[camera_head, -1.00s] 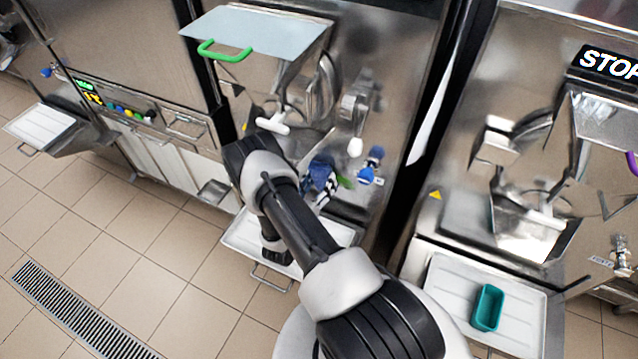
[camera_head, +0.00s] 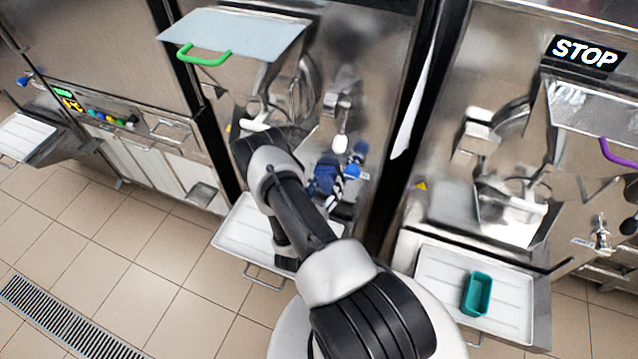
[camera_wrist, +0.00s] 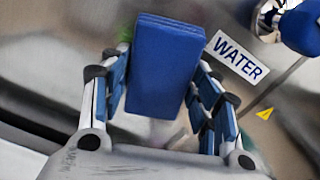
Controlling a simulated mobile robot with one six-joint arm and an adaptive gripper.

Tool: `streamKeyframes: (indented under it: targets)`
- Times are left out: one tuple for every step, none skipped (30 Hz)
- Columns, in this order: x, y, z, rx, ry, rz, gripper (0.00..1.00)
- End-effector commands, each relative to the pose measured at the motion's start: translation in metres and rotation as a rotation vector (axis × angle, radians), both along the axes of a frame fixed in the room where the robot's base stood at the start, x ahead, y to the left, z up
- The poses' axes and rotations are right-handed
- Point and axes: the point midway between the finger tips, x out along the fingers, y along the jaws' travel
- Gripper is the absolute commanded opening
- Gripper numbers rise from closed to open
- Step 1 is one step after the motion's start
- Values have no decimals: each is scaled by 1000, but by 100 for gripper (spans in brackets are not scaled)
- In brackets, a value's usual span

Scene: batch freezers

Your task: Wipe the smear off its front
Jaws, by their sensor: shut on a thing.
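My gripper (camera_wrist: 160,82) is shut on a flat blue pad (camera_wrist: 164,62) that stands out between its fingers. In the head view my gripper (camera_head: 326,180) is in front of the lower front of the middle freezer (camera_head: 375,60), beside a blue-handled tap (camera_head: 354,168). The wrist view shows blurred steel beyond the pad, a WATER label (camera_wrist: 237,58) right of it and the blue tap knob (camera_wrist: 301,27) at the upper right. I cannot make out a smear in either view, nor whether the pad touches the steel.
A white tray (camera_head: 232,240) lies below. On the right, a freezer with a STOP sign (camera_head: 587,53) has a tray holding a teal tub (camera_head: 476,295).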

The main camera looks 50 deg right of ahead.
Motion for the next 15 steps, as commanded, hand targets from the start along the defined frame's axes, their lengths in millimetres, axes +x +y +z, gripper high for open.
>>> streamKeyframes:
  targets:
    - [-5,-3,1,-2,0,-4,34]
    - [-6,-4,1,-1,0,-4,34]
    - [-7,-4,1,-1,-2,-3,34]
    - [-7,-4,1,-1,-2,-3,34]
    - [-8,-4,1,-1,-2,-3,34]
    - [-9,-5,1,-1,-2,-3,34]
    - [-10,-5,1,-1,-2,-3,34]
    - [-11,-6,0,-2,-2,-4,34]
    - [-13,-7,0,-1,-1,-5,34]
    - [-16,-7,0,-1,0,-5,34]
    - [-18,-8,0,-1,1,-6,34]
    - [-22,-9,1,-2,2,-6,34]
    - [-24,-10,0,-2,2,-6,34]
    - [-27,-11,0,-1,2,-5,34]
    - [-30,-12,0,-2,2,-6,34]
